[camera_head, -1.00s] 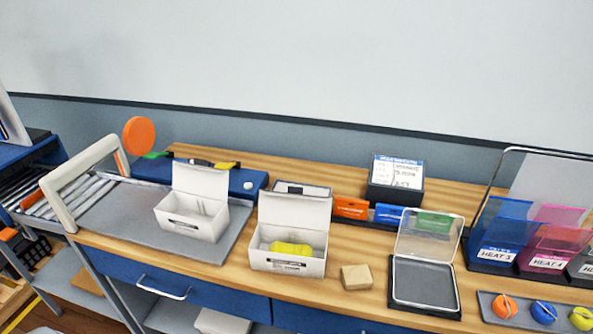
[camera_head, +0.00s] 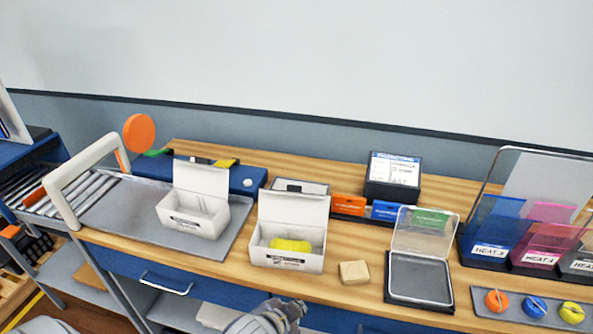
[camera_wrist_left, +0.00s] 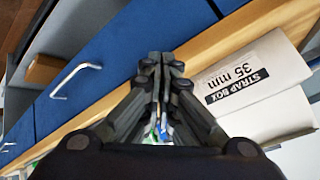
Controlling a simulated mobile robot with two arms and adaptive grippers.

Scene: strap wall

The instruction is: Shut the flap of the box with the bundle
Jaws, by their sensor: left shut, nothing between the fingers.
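The white box with the yellow bundle (camera_head: 289,245) inside stands on the wooden bench; its front wall (camera_head: 286,262) faces me and its flap (camera_head: 293,208) stands up open at the back. A second white box (camera_head: 192,214), also with its flap up, stands to its left on a grey mat. My left gripper (camera_head: 296,309) is at the bottom of the head view, in front of the bench edge, below the bundle box. In the left wrist view its fingers (camera_wrist_left: 160,133) are shut and empty, beside a box labelled "STRAP BOX 35 mm" (camera_wrist_left: 258,95). My right gripper is not in view.
A small wooden block (camera_head: 354,272) and a clear-lidded grey tray (camera_head: 420,279) stand right of the bundle box. Coloured cards (camera_head: 385,210) stand behind. Drawer handles (camera_head: 165,284) project from the bench front.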

